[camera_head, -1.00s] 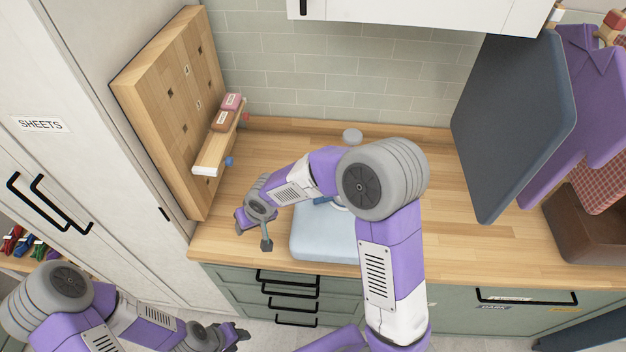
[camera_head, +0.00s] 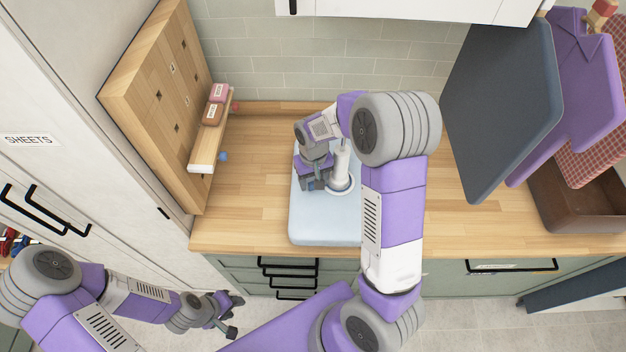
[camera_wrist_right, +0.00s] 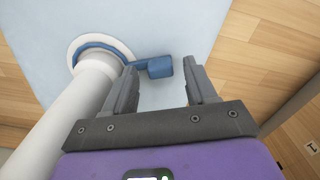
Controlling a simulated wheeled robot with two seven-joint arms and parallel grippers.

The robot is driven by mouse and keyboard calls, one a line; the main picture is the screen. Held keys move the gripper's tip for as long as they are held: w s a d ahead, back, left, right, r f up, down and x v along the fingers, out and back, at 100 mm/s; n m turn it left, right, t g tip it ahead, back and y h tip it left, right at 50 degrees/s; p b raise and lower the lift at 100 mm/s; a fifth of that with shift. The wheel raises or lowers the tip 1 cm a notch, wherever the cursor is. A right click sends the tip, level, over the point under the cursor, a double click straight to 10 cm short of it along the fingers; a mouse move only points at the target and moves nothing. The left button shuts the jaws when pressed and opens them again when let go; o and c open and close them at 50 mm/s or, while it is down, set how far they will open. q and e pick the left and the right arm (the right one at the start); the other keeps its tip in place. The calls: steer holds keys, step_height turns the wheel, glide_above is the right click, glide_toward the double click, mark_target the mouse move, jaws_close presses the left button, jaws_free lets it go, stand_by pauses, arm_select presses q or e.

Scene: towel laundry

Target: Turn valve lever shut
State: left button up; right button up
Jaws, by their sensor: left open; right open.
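A white post (camera_head: 341,160) stands on a light blue slab (camera_head: 325,230) on the wooden counter. In the right wrist view the post (camera_wrist_right: 65,120) rises from a white ring, with a blue collar (camera_wrist_right: 92,46) around its base. A short blue lever with a block-shaped handle (camera_wrist_right: 160,67) sticks out from the collar. My right gripper (camera_head: 311,183) is over the slab, just left of the post. Its fingers are open, one on each side of the lever handle; contact cannot be told. My left gripper (camera_head: 232,314) is open and empty, low in front of the drawers.
A wooden board (camera_head: 150,100) with a small shelf (camera_head: 203,160) stands at the left of the counter. Hanging dark blue (camera_head: 505,110) and purple (camera_head: 580,95) pieces and a brown bin (camera_head: 575,210) are at the right. The counter between slab and bin is clear.

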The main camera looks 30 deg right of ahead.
steer(key=shift+f, duration=0.4)
jaws_close()
steer(key=shift+a, duration=0.1)
